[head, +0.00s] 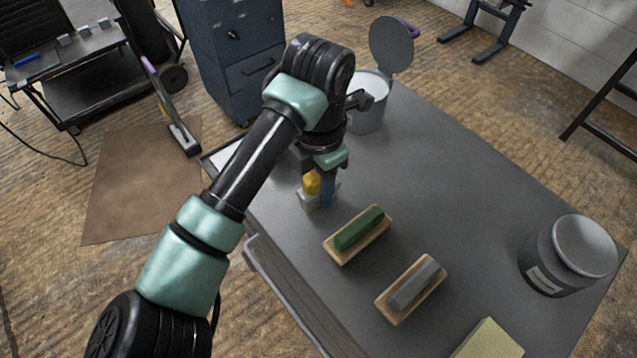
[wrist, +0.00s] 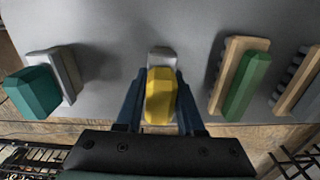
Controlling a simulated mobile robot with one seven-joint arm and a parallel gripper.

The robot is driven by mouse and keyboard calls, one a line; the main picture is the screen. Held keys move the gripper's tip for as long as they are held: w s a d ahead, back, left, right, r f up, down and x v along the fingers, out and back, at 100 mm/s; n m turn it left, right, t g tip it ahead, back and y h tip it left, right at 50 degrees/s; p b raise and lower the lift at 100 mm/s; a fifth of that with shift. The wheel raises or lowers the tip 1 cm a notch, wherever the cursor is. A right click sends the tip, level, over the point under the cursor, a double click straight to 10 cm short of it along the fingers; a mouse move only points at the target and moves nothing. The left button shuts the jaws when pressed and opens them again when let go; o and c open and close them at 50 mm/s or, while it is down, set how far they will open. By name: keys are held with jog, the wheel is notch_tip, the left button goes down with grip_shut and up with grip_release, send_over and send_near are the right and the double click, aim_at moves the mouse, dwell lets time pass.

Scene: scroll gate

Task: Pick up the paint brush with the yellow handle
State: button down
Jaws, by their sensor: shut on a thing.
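The yellow-handled paint brush (head: 312,183) is at the table's left edge in the head view, partly covered by my gripper. In the wrist view its yellow handle (wrist: 160,97) points at the camera, with a pale grey part beyond it. My gripper (head: 319,190) is shut on the yellow handle, with a blue finger on each side in the wrist view (wrist: 160,108). I cannot tell whether the brush touches the table.
A green-handled wooden brush (head: 360,230) and a grey-handled one (head: 415,288) lie to the right. A teal-handled tool (wrist: 30,95) is at left in the wrist view. An open can (head: 370,115) and a dark jar (head: 565,258) stand on the table (head: 470,190).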

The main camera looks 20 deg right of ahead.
jog(key=shift+r, duration=0.1)
notch_tip(320, 180, up, 10)
jog(key=shift+f, duration=0.1)
dwell(0.5)
jog(key=c, duration=1.2)
grip_release()
grip_shut()
